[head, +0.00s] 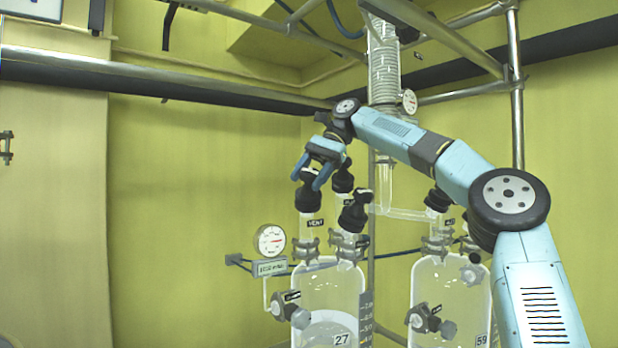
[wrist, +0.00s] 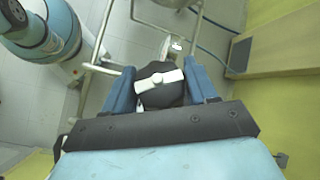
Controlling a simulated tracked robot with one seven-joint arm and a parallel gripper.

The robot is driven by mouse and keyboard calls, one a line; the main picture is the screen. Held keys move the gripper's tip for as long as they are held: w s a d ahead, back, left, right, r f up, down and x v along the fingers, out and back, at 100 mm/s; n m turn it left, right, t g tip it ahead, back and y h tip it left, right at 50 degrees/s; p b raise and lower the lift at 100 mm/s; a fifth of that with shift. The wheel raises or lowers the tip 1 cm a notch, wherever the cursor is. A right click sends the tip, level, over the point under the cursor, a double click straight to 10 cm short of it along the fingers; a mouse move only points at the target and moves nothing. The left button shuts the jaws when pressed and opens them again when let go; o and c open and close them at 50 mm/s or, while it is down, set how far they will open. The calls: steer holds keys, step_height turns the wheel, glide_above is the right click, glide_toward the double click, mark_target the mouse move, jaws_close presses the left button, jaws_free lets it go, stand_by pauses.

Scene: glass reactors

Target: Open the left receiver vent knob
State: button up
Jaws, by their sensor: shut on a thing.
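The left receiver (head: 330,290) is a clear glass vessel marked 27, standing in the middle of the head view. Its vent knob (head: 308,198) is a black cap on top of the left neck, above a label reading VENT. My gripper (head: 311,174) reaches down over this knob from above, with its blue fingers on either side of it. In the wrist view the black knob (wrist: 160,95), with a pale bar across its top, sits between the two blue fingers. My gripper is shut on it. The fingers hide part of the knob's sides.
Other black caps (head: 354,212) stand close to the right of the vent knob. A second glass vessel (head: 450,295), marked 59, stands to the right. A gauge (head: 271,240) is left of the left receiver. Metal pipes (head: 180,85) cross above. The left side is clear.

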stand_by(0.4)
steer(key=o, duration=1)
steer(key=shift+c, duration=0.2)
